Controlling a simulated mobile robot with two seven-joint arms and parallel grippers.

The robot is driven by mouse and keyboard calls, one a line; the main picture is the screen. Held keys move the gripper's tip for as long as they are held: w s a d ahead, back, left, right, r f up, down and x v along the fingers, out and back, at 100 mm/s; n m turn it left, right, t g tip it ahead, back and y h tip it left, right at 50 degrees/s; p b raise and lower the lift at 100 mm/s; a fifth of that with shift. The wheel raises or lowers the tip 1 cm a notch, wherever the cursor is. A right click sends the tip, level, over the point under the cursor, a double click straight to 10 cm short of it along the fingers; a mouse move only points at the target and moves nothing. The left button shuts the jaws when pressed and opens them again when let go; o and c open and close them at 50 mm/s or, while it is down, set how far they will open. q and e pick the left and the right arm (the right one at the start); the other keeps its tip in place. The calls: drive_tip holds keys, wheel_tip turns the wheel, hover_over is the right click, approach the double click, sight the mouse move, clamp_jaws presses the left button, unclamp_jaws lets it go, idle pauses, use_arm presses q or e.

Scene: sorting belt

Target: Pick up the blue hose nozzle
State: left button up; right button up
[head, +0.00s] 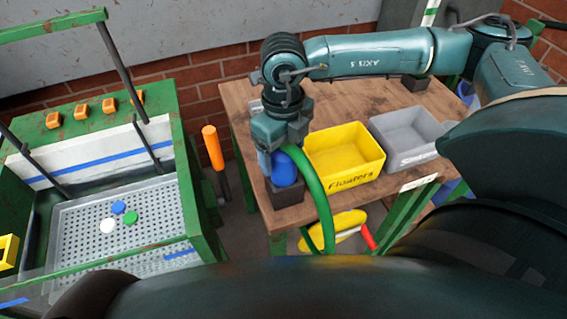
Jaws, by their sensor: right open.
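The blue hose nozzle (284,172) sits in a dark block-shaped holder (288,195) at the left front corner of the wooden table. A thick green hose (322,190) arcs from beside it down past the table's front edge. My right gripper (277,155) comes in from the right and points down, open, directly above and partly over the nozzle's top. The gripper hides the upper part of the nozzle, and I cannot tell whether the fingers touch it. My left gripper is not in view.
A yellow bin marked Floaters (345,178) and a grey bin (432,151) stand right of the nozzle. At left, a green-framed washing station (188,165) holds a perforated tray (85,243) with small discs. An orange handle (212,147) stands between station and table.

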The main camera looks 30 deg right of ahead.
wheel_tip(320, 180, down, 3)
drive_tip(key=shift+f, duration=0.2)
drive_tip(key=shift+c, duration=0.3)
drive_tip(key=c, duration=1.1)
drive_tip(key=shift+r, duration=0.1)
wheel_tip(320, 180, up, 10)
drive_tip(key=shift+b, duration=0.45)
drive_tip(key=o, duration=0.5)
drive_tip(key=shift+c, duration=1.4)
